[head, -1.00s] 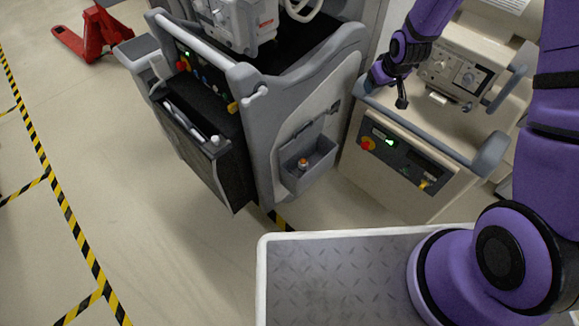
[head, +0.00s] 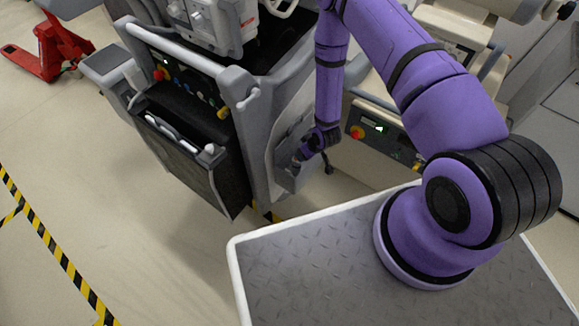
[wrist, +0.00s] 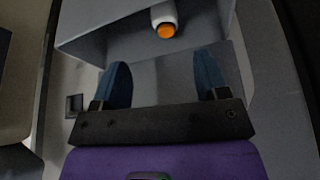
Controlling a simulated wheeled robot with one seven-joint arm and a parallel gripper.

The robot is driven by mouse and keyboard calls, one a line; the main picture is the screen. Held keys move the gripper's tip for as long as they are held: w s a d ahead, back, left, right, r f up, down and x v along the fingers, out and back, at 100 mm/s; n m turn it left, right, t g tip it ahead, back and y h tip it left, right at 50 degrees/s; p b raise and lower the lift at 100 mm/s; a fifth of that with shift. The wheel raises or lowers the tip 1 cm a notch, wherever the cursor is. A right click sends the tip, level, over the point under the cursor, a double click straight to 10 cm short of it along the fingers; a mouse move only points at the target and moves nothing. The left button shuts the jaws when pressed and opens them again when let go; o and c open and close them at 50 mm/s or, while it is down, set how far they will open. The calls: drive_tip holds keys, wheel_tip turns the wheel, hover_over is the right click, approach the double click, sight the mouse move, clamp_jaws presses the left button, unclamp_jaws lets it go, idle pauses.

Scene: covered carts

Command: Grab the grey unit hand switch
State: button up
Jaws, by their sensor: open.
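The hand switch (wrist: 165,22), a white cylinder with an orange button end, sits in a grey bin (wrist: 95,38) at the top of the wrist view. In the head view the bin (head: 287,180) is on the side of the grey unit (head: 257,125), mostly behind my arm, and the switch is hidden there. My gripper (wrist: 164,78) is open and empty. Its two blue fingers point towards the bin, on either side of the switch in the picture but short of it. In the head view my gripper (head: 298,158) is right at the bin.
A beige unit (head: 372,150) with a green display and a red button stands close on the right. A red pallet jack (head: 45,48) is at the far left. Clear floor with yellow-black tape lies left of the grey unit.

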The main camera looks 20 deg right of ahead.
sight(296, 166)
drive_tip(key=x, duration=1.1)
drive_tip(key=shift+s+a, duration=0.25)
drive_tip(key=shift+a, duration=0.05)
drive_tip(key=c, duration=1.1)
